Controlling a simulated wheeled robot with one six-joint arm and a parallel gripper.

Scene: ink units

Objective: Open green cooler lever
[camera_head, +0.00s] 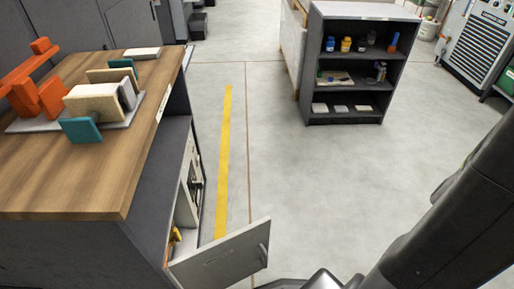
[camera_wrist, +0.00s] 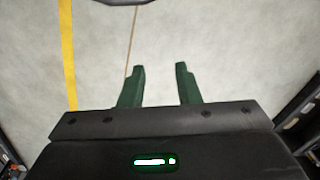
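No green cooler lever can be made out in either view. A green object (camera_head: 506,82) is cut off by the right edge of the head view, at the foot of a grey machine; I cannot tell whether it is the cooler. My gripper (camera_wrist: 159,72) shows in the wrist view with its two dark green fingers apart and nothing between them. Bare grey floor lies beyond the fingers. The gripper's fingers cannot be made out in the head view, where my dark arm fills the lower right.
A wood-topped workbench (camera_head: 110,180) with an open cabinet door (camera_head: 222,255) stands at left. A dark shelf (camera_head: 359,92) holding small bottles stands at the back. A grey machine with a grille (camera_head: 478,42) is at the far right. The floor between bench and shelf is clear.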

